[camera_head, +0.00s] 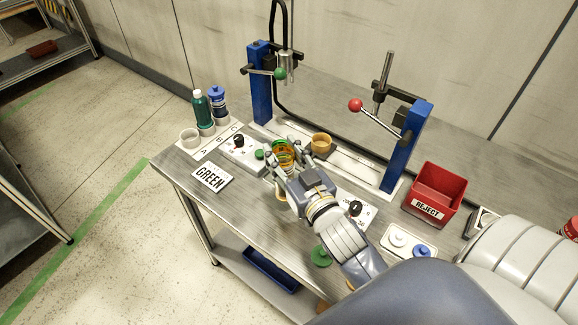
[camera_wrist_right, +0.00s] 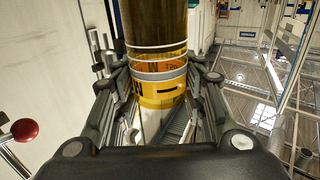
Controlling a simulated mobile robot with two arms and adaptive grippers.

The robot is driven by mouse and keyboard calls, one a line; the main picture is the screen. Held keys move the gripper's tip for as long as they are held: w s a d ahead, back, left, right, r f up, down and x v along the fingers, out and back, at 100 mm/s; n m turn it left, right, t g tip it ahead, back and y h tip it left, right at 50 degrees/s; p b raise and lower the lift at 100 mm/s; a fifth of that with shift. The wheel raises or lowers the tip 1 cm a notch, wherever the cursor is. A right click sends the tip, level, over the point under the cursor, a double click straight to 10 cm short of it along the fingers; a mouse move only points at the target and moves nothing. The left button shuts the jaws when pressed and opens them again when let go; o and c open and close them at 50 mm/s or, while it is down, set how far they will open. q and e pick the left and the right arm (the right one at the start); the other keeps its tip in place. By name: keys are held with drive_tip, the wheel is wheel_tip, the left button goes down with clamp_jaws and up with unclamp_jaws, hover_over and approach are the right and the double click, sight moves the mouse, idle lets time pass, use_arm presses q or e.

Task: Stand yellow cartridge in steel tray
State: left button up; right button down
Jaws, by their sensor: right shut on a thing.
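My right gripper (camera_head: 282,158) is shut on the yellow cartridge (camera_head: 284,148), near the bench middle between the two blue posts. In the right wrist view the cartridge (camera_wrist_right: 160,90) stands between the two fingers (camera_wrist_right: 158,105). It shows a yellow band with dark marks, pale rings and a brown part above. My left gripper is not in view.
Blue posts (camera_head: 259,85) and (camera_head: 408,140) carry levers with green and red knobs.

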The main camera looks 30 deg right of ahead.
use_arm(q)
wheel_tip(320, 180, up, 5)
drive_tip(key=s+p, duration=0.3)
use_arm(e)
drive_tip(key=w+d+r+m+h, duration=0.1)
drive_tip(key=w+d+r+h, duration=0.15)
drive_tip(key=d+r, duration=0.4)
use_arm(q)
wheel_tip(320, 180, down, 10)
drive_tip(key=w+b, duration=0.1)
drive_tip(key=b, duration=0.9)
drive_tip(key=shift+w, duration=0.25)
use_arm(e)
wheel_tip(320, 180, down, 12)
drive_tip(key=d, duration=0.1)
drive_tip(key=shift+w+r+y, duration=0.15)
drive_tip(key=shift+w+y, duration=0.1)
drive_tip(key=shift+y, duration=0.2)
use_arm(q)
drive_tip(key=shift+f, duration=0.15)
use_arm(e)
drive_tip(key=shift+f, duration=0.2)
drive_tip(key=c, duration=1)
unclamp_jaws()
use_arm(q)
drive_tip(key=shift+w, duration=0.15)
